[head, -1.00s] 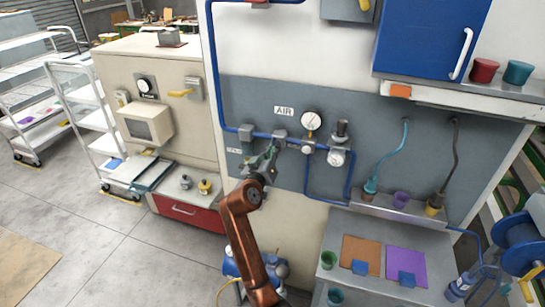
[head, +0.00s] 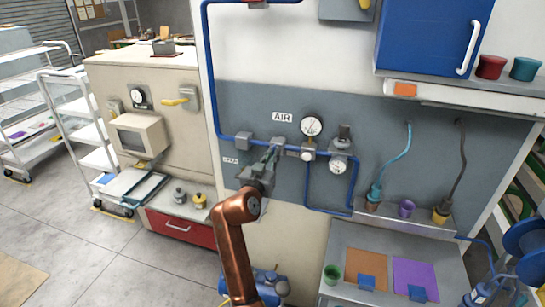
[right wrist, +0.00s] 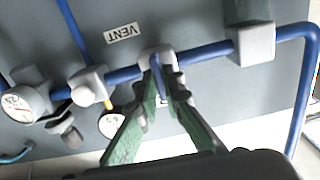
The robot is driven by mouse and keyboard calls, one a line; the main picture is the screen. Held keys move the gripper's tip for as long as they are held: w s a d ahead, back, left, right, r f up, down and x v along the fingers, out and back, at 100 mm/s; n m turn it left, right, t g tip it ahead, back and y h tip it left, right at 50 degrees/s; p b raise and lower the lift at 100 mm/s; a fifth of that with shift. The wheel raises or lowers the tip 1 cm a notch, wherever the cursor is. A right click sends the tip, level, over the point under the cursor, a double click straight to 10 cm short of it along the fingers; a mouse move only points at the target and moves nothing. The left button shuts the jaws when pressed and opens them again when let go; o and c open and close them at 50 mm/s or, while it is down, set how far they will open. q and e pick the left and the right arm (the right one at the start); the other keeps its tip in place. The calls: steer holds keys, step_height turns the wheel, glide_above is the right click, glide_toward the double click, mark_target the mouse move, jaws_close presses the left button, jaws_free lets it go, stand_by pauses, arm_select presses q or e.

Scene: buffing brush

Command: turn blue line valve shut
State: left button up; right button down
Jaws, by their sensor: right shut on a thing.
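The blue air line (head: 232,137) runs across the grey panel under the AIR label (head: 282,117). A grey valve block (head: 281,144) sits on this line, left of the round gauge. My right gripper (head: 272,157) reaches up to this block from below. In the right wrist view the block (right wrist: 158,56) shows on the pipe, with a thin blue handle (right wrist: 157,78) standing out from it. The green fingers of my right gripper (right wrist: 166,84) are shut on this handle, one on each side. The fingers hide part of the handle. My left gripper is not in view.
A gauge (head: 312,127) and a regulator (head: 339,164) sit right of the valve. A pipe bracket (head: 244,141) sits left of it. A steel bench (head: 345,237) with cups and mats stands below right. A beige cabinet (head: 150,80) stands left.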

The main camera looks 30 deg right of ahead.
steer(key=shift+f, duration=0.2)
steer(key=c, duration=2.1)
jaws_free()
steer(key=shift+w, duration=0.1)
steer(key=shift+d, duration=0.1)
steer(key=v, duration=0.7)
steer(key=shift+a, duration=0.2)
